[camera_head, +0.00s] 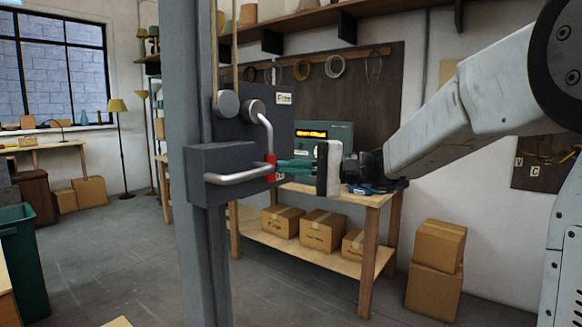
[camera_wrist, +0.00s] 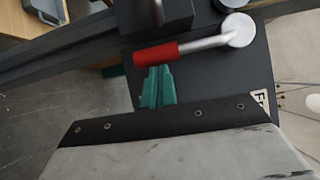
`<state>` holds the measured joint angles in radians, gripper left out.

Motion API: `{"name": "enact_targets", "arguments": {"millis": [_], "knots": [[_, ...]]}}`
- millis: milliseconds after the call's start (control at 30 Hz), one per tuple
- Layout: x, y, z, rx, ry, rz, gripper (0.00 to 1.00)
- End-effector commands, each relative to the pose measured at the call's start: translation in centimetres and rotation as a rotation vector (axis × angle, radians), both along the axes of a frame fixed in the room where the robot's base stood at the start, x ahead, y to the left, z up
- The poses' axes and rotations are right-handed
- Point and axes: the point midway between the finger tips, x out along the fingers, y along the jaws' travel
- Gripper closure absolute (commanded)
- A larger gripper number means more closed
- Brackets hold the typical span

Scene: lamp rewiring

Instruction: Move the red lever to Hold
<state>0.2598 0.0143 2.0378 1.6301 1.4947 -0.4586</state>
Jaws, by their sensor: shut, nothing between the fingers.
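The red lever's grip (camera_head: 270,167) is at the lower end of a bent silver arm (camera_head: 265,132), which hangs from a round pivot on the dark plate on the post. In the wrist view the red grip (camera_wrist: 155,54) lies across the picture, its silver arm running right to the pivot (camera_wrist: 238,30). My gripper (camera_head: 281,167), with teal fingers, is shut and empty, its tips right at the grip's right side. In the wrist view the fingertips (camera_wrist: 158,72) end at the grip's lower edge; I cannot tell whether they touch. A small white label (camera_head: 284,98) sits above; its text is unclear.
A dark box with a silver bar handle (camera_head: 238,177) projects from the grey post (camera_head: 190,100) just left of the lever. Behind stands a wooden bench (camera_head: 372,200) bearing a green device (camera_head: 335,133) with a lit display. Cardboard boxes (camera_head: 437,268) stand at right.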

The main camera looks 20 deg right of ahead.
Motion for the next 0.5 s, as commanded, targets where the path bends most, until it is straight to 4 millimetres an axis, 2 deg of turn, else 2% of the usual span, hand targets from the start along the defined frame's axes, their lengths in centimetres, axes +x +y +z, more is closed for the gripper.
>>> {"name": "enact_targets", "arguments": {"millis": [300,500], "knots": [[0.0,0.0,0.0,-0.001,0.0,0.003,1.0],[0.9,-1.8,-0.1,0.001,0.001,0.009,1.0]]}}
